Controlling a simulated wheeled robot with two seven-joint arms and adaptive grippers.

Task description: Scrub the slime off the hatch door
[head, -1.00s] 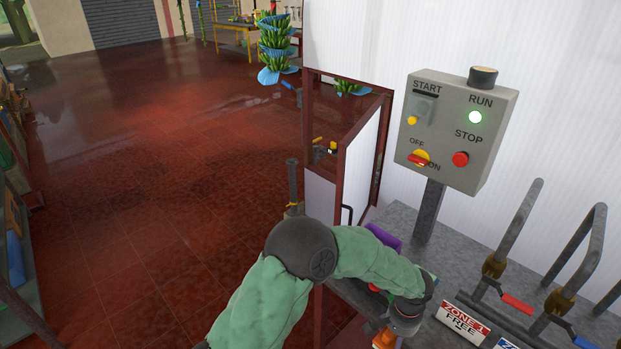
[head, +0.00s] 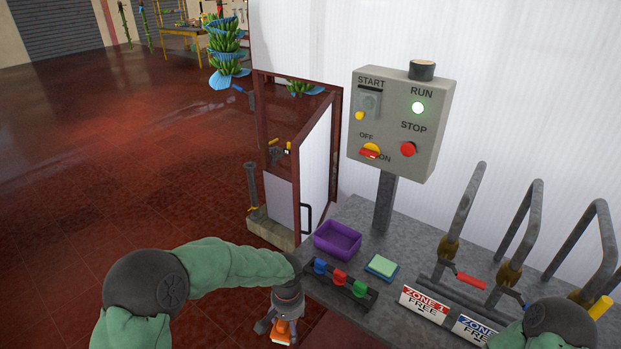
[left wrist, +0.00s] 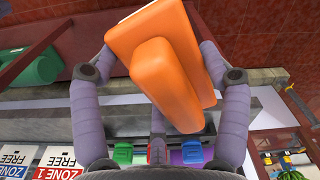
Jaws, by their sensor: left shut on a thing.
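The hatch door (head: 314,165) is a pale panel with a black handle, standing ajar in a red-brown frame (head: 337,150) beside the white wall. I cannot make out slime on the side of it that shows. My left gripper (head: 279,327) is shut on an orange brush-like tool (head: 284,333), low and off the bench's left edge, apart from the door. In the left wrist view the fingers (left wrist: 158,62) clasp the orange tool (left wrist: 160,75) from both sides; a pale edge shows at its top. My right arm enters at bottom right; its gripper is out of view.
The grey bench (head: 350,215) holds a purple tray (head: 338,239), a rack of coloured clips (head: 340,281), a green-and-blue pad (head: 381,266) and metal levers (head: 465,210). A control box (head: 400,120) stands behind. Red floor (head: 130,180) is clear at left.

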